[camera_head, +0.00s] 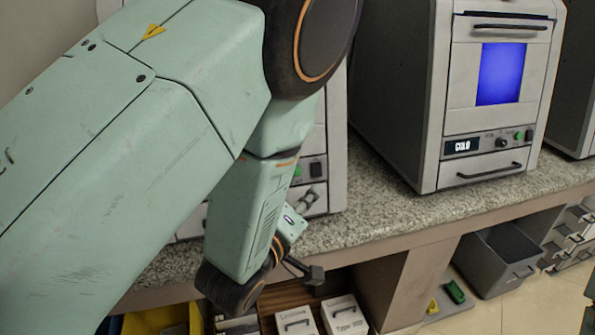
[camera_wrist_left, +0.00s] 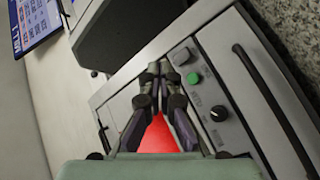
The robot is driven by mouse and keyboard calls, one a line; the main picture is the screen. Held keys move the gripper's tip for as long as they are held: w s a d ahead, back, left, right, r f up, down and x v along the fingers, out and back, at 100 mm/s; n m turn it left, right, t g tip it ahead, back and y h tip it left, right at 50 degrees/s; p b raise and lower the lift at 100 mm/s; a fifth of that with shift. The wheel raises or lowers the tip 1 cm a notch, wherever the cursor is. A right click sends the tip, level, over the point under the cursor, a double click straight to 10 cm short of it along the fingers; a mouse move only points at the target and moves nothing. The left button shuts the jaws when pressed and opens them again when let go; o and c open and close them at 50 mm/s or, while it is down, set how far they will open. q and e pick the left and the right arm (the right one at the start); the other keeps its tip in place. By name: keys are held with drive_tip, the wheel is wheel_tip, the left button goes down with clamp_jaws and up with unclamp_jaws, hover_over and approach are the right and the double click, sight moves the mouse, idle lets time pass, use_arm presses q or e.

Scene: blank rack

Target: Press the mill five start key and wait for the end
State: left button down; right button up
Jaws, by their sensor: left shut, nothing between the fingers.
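My left gripper (camera_wrist_left: 152,76) is shut and empty in the left wrist view. A red area shows between the fingers. In the head view my left arm covers most of this mill (camera_head: 335,150); a green key (camera_head: 297,171) shows on it, and the fingertips are hidden. No readable number marks it as mill five.
Another mill (camera_head: 400,90) with a blue lit window (camera_head: 500,72) and a display stands right on the speckled counter (camera_head: 375,215). Below are white boxes (camera_head: 345,314), a grey bin (camera_head: 505,262) and a green object (camera_head: 454,292) on the floor.

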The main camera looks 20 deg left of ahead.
use_arm(q)
drive_tip(key=w+a+b, duration=0.1)
drive_tip(key=w, duration=0.1)
drive_tip(key=w+a+f+b, duration=0.1)
drive_tip(key=w+a, duration=0.1)
drive_tip(key=w+a+f+b, duration=0.1)
drive_tip(key=w, duration=0.2)
drive_tip(key=shift+a+b, duration=0.15)
drive_tip(key=shift+b, duration=0.15)
drive_tip(key=shift+a, duration=0.2)
drive_tip(key=shift+d, duration=0.1)
idle(0.4)
drive_tip(key=shift+w, duration=0.1)
idle(0.7)
drive_tip(key=shift+w+a, duration=0.3)
